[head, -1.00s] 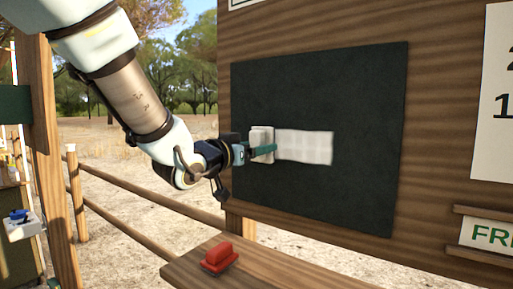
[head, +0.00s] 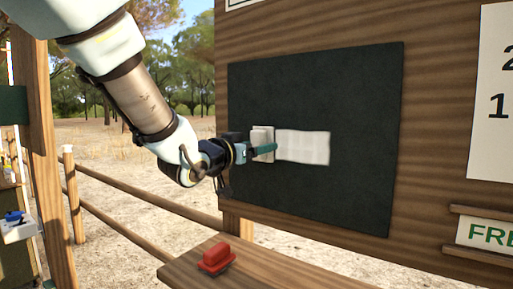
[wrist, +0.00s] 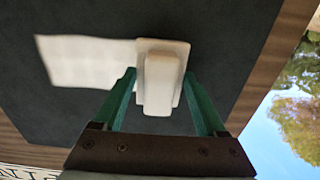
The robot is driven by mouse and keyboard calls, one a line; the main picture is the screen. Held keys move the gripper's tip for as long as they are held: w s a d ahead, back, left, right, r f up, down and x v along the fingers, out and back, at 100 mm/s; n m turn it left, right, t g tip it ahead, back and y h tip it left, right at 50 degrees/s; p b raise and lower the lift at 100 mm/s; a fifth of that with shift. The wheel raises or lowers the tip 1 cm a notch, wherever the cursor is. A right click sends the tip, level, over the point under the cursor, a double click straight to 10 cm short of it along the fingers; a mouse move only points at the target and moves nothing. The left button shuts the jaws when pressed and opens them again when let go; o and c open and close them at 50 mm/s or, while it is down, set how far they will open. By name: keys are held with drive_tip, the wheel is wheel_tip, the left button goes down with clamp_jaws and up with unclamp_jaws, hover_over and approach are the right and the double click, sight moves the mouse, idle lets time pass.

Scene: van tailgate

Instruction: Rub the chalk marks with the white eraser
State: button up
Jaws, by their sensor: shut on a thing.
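The white eraser (head: 262,138) is at the dark chalkboard (head: 350,95), at the left end of a pale chalk patch (head: 308,147). My gripper (head: 262,149) is shut on the eraser. In the wrist view the green fingers of my gripper (wrist: 168,100) stand on either side of the eraser's raised handle (wrist: 160,82), and its base (wrist: 178,47) lies at the board. The chalk patch (wrist: 85,62) runs out from one side of the eraser there. I cannot tell how firmly the eraser touches the board.
A red eraser-like block (head: 215,257) sits on the wooden ledge (head: 265,270) below the board. A wooden post (head: 45,150) and rail fence (head: 145,225) stand at left. A white sign (head: 497,95) hangs at right. The board right of the chalk patch is clear.

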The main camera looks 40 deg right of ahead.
sight(330, 149)
drive_tip(key=shift+d, duration=0.15)
drive_tip(key=shift+s+d+f+b, duration=0.1)
drive_tip(key=shift+s+d+b, duration=0.15)
drive_tip(key=shift+s+b, duration=0.6)
drive_tip(key=shift+s+d+r+b, duration=0.1)
drive_tip(key=shift+s+d+b, duration=0.3)
drive_tip(key=shift+s, duration=0.7)
drive_tip(key=shift+s+d+f+b, duration=0.1)
drive_tip(key=shift+s+d+b, duration=0.05)
drive_tip(key=shift+s+b, duration=0.75)
drive_tip(key=shift+s+d+b, duration=0.2)
drive_tip(key=shift+s+b, duration=0.3)
drive_tip(key=shift+s, duration=0.55)
drive_tip(key=shift+s+d+b, duration=0.2)
drive_tip(key=shift+s+b, duration=0.3)
drive_tip(key=shift+s, duration=0.5)
drive_tip(key=shift+s+d+b, duration=0.3)
drive_tip(key=shift+s+b, duration=0.3)
drive_tip(key=shift+s, duration=0.15)
drive_tip(key=shift+s+d+b, duration=0.25)
drive_tip(key=shift+s+b, duration=0.05)
drive_tip(key=shift+s, duration=0.55)
drive_tip(key=shift+s+d+b, duration=0.2)
drive_tip(key=shift+s, duration=0.65)
drive_tip(key=shift+s+d+b, duration=0.2)
drive_tip(key=shift+s, duration=0.6)
drive_tip(key=shift+w+b, duration=0.15)
drive_tip(key=shift+b, duration=0.15)
